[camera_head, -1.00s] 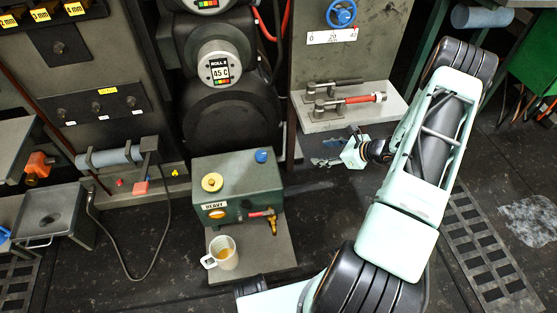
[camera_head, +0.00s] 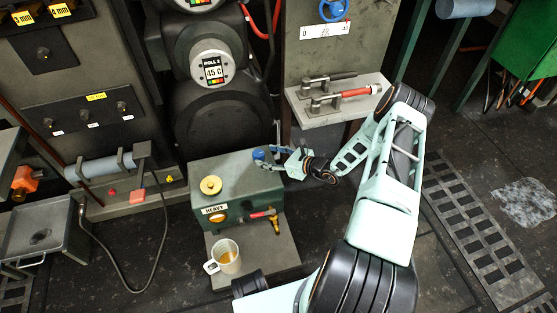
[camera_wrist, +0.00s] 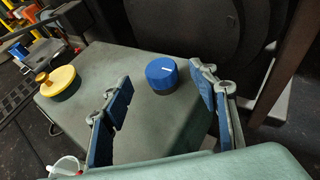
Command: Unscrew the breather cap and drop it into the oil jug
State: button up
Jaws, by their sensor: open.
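A round blue cap (camera_head: 259,154) with a white mark sits on top of the green box labelled HEAVY (camera_head: 225,178), near its back right. In the wrist view the blue cap (camera_wrist: 161,72) lies between and just beyond the fingertips. My gripper (camera_head: 272,159) is open and empty; its two blue-padded fingers (camera_wrist: 160,95) stand apart on either side of the cap, with gaps showing. A yellow cap (camera_head: 211,185) is on the box's left; it also shows in the wrist view (camera_wrist: 57,79). Which cap is the breather is not labelled. The jug (camera_head: 226,256) with amber liquid stands in front of the box.
A brass tap (camera_head: 274,223) with a red handle juts from the box front, above and right of the jug. A shelf with clamps (camera_head: 340,97) is behind my gripper. The dark roll housing (camera_head: 222,125) rises behind the box.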

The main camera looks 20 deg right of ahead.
aim_at(260, 154)
jog(key=shift+b+x, duration=0.35)
jog(key=shift+x, duration=1.5)
jog(key=shift+c, duration=0.6)
jog(key=c, duration=1)
jog(key=shift+c, duration=0.2)
